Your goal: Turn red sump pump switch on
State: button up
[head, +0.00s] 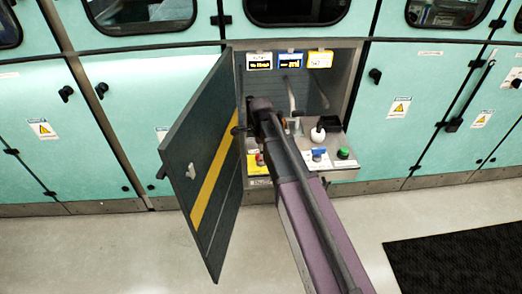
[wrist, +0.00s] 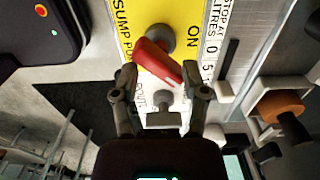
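The red sump pump switch (wrist: 156,61) is a red lever on a grey round pivot, mounted on a yellow panel (wrist: 135,12) lettered "SUMP PU..." and "ON". In the wrist view the lever slants from upper left to lower right, below the "ON" lettering's left side. My gripper (wrist: 160,92) is open, with one finger on each side of the lever's lower end. Whether a finger touches the lever I cannot tell. In the head view the red switch (head: 259,159) shows small at the left of the cabinet recess, beside my arm; my fingertips are not clear there.
A dark cabinet door (head: 205,165) with a yellow stripe stands open left of the recess. A white knob (head: 317,135), a blue switch (head: 319,154) and a green button (head: 343,153) sit right of my arm. An orange-brown knob (wrist: 282,105) shows at right in the wrist view.

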jog(key=shift+r+p, duration=6.25)
jog(key=shift+r, duration=0.4)
jog(key=s+d+n, duration=0.5)
jog(key=s+n, duration=0.3)
jog(key=n, duration=0.1)
jog(key=s+d+n, duration=0.5)
jog(key=s+n, duration=0.3)
jog(key=n, duration=0.1)
jog(key=shift+r+p, duration=0.35)
jog(key=shift+s+d, duration=0.1)
jog(key=w+a+m, duration=0.4)
jog(key=w+a, duration=0.1)
jog(key=w, duration=0.3)
jog(key=w+a+f+m+b, duration=0.1)
jog(key=w+a+m, duration=0.4)
jog(key=w, duration=0.3)
jog(key=shift+f, duration=0.25)
